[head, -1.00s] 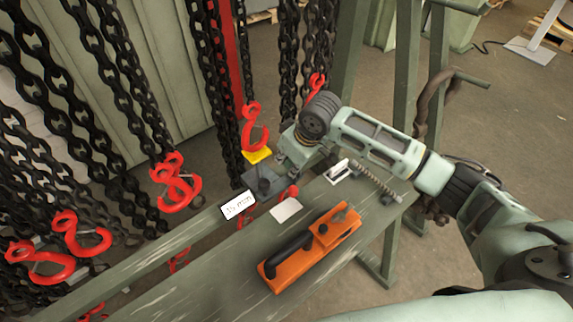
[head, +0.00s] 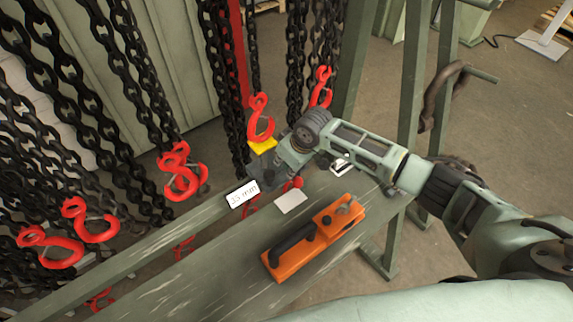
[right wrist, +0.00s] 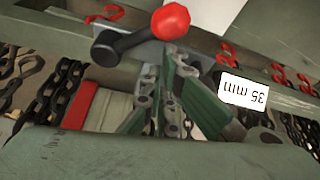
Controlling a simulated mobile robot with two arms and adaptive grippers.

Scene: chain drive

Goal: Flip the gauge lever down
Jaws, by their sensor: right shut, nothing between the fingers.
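The gauge lever is a black arm with a red ball knob (right wrist: 170,21); in the right wrist view its black arm (right wrist: 125,42) runs left and down from the knob to a round pivot. In the head view the red knob (head: 293,184) shows just below my right gripper (head: 280,170). In the right wrist view my right gripper's fingers (right wrist: 174,78) are shut and empty, close beside and below the lever in the picture. Whether they touch it I cannot tell. A white "35 mm" label (right wrist: 243,92) sits to the right. My left gripper is out of view.
An orange tool with a black grip (head: 315,238) and a white card (head: 291,202) lie on the green bench (head: 215,262). Black chains with red hooks (head: 182,172) hang at left and behind the gripper. A yellow block (head: 262,146) is behind it. Green posts stand right.

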